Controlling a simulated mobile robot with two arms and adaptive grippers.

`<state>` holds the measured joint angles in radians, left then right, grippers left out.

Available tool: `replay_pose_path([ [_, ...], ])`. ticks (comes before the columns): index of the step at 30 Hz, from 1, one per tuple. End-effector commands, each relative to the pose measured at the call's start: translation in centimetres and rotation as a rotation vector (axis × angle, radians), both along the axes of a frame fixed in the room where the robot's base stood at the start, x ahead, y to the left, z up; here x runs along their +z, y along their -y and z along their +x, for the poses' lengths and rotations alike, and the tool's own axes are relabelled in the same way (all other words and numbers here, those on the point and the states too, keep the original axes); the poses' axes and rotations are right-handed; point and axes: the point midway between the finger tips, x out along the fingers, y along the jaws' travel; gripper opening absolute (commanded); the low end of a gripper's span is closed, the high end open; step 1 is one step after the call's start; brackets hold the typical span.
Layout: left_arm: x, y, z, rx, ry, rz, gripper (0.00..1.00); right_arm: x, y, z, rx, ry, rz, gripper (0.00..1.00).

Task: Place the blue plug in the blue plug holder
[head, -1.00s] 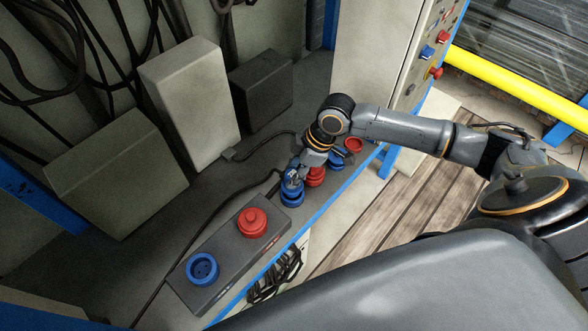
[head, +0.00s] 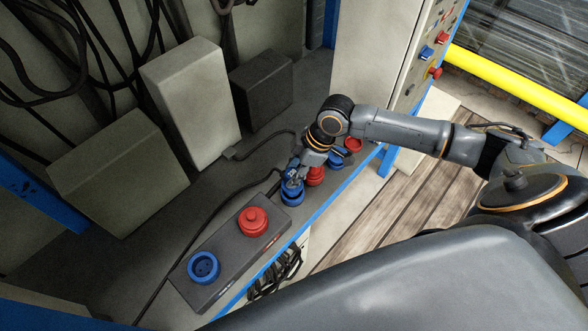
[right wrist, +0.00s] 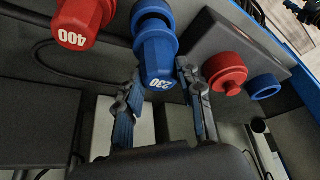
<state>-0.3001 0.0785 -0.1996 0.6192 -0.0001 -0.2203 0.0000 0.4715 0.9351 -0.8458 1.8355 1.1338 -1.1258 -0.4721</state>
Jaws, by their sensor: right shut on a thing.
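The blue plug (head: 292,197), marked 230 in the right wrist view (right wrist: 158,62), stands upright near the front edge of the shelf. My right gripper (head: 291,180) is shut on it from above, with a finger on either side in the right wrist view (right wrist: 158,88). I cannot tell whether the plug still touches the shelf. The blue plug holder (head: 204,267) is a round blue socket, empty, at the near left end of a dark box (head: 228,247). It lies apart from the plug, and it also shows in the right wrist view (right wrist: 264,86). My left gripper is not in view.
A red holder (head: 252,221) sits on the same box, close to the plug. A red plug (head: 315,177), marked 400 in the right wrist view, stands close behind the blue one. Another blue piece (head: 336,160) and a red one (head: 353,145) follow. Black cables cross the shelf.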

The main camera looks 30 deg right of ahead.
Motion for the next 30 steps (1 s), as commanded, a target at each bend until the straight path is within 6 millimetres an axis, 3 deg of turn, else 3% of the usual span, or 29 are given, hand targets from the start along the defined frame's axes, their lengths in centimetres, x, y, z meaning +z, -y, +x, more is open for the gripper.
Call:
replay_pose_path([
  [30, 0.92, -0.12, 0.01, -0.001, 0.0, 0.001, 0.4, 0.01, 0.0, -0.01, 0.0, 0.0, 0.001, 0.0],
])
